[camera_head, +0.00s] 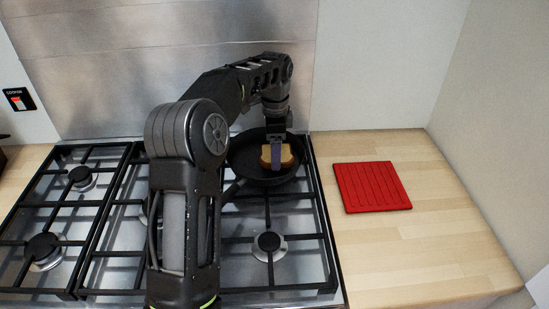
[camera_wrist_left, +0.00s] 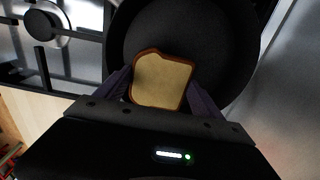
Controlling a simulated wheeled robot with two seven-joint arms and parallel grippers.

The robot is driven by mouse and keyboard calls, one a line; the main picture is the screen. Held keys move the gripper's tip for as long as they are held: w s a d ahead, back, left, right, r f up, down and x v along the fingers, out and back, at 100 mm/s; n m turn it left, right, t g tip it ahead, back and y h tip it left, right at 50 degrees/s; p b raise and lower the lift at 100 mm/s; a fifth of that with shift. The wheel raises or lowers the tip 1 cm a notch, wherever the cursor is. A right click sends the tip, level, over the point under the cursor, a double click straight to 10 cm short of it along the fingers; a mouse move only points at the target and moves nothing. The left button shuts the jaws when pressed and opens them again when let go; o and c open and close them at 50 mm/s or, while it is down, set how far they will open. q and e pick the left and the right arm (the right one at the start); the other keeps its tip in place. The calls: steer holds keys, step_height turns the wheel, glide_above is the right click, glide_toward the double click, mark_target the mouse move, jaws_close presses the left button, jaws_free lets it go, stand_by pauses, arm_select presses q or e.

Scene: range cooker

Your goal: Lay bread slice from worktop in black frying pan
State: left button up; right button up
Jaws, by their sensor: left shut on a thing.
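The bread slice (camera_head: 286,156), pale with a brown crust, is between the fingers of my left gripper (camera_head: 277,158). The gripper is shut on it. In the left wrist view the slice (camera_wrist_left: 161,80) sits between the two fingertips (camera_wrist_left: 158,92), over the black frying pan (camera_wrist_left: 192,28). In the head view the pan (camera_head: 240,160) stands on the back right of the hob, and the slice is over or inside it. I cannot tell whether the slice touches the pan floor. My right gripper is not in view.
A red ridged mat (camera_head: 371,187) lies on the wooden worktop (camera_head: 440,245) right of the hob. Black grates and burners (camera_head: 269,243) fill the hob. A steel splashback (camera_head: 180,60) stands behind. The worktop around the mat is clear.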

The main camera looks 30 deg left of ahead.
arm_select(q)
step_height(320, 180, down, 2)
steer(key=shift+f, duration=0.55)
steer(key=shift+f, duration=0.15)
steer(key=o, duration=1.1)
steer(key=shift+c, duration=0.2)
